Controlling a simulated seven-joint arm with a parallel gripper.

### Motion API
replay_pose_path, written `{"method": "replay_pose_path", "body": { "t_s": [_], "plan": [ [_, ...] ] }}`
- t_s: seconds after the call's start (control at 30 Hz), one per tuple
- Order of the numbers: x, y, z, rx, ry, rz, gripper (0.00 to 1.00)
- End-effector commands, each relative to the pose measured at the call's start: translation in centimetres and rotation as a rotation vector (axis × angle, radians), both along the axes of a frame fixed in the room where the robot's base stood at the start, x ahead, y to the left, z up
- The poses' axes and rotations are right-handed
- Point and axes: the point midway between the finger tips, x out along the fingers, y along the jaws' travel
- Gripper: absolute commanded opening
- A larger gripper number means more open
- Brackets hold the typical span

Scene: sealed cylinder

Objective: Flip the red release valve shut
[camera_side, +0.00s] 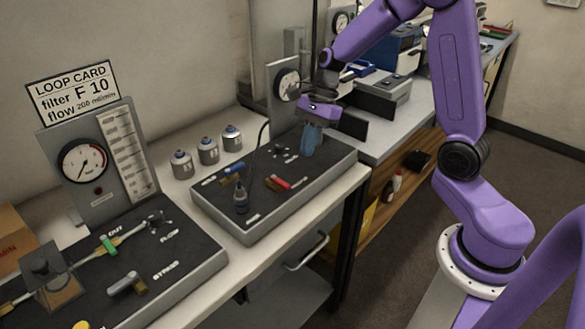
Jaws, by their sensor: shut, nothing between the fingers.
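The red release valve handle (282,183) lies on the dark top of the grey-edged middle panel (262,226), near its centre right. It has a brass-coloured end; whether it is open or shut is too small to tell. My purple gripper (309,152) hangs over the far right part of this panel, with its blue-grey fingers pointing down and closed together. The fingertips are up and to the right of the red handle, apart from it. Nothing shows in the fingers. Whether the tips touch the panel is unclear.
A blue handle (232,172) and a small dark bottle (241,198) are on the same panel. Three grey canisters (208,150) stand behind it. A left panel (180,277) carries a green handle (107,244) and a gauge (83,162). A thin dark cable rises near the middle.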

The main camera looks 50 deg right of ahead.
Motion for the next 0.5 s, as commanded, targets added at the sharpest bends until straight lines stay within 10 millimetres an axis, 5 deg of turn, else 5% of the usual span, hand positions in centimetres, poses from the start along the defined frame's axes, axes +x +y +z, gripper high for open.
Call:
{"method": "replay_pose_path", "body": {
  "t_s": [0.23,0.5],
  "plan": [
    [-0.1,1.7,-4.4,-0.001,0.005,0.001,0.0],
    [0.0,5.0,-4.2,0.0,-0.001,0.003,0.0]
  ]
}}
